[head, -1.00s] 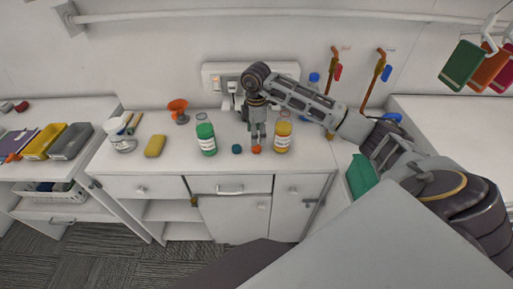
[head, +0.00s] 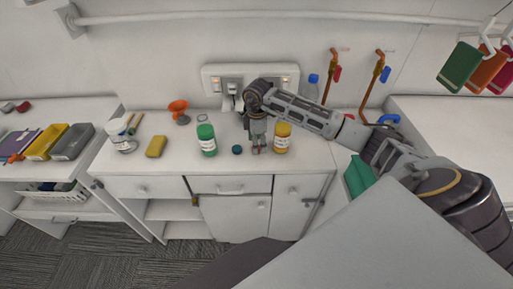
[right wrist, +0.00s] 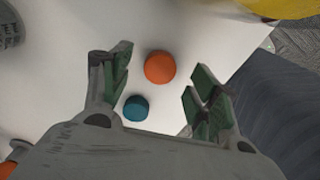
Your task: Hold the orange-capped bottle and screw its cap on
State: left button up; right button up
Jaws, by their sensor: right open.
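The yellow-orange bottle (head: 282,139) with a white label stands upright on the white counter, just right of my right gripper. I cannot tell clearly what is on its top. The loose orange cap (right wrist: 160,67) lies on the counter and shows in the right wrist view, between and beyond the open fingers. In the head view my gripper hides it. My right gripper (head: 257,150) points down over that spot, open and empty, apart from the bottle. It also shows in the right wrist view (right wrist: 158,88). My left gripper is out of view.
A teal cap (head: 237,149) lies just left of the gripper, close to the orange cap. A green bottle (head: 206,140) stands further left. A wall socket panel (head: 222,77) is behind.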

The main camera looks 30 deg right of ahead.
jog(key=shift+f, duration=1.05)
jog(key=shift+c, duration=0.4)
jog(key=c, duration=0.7)
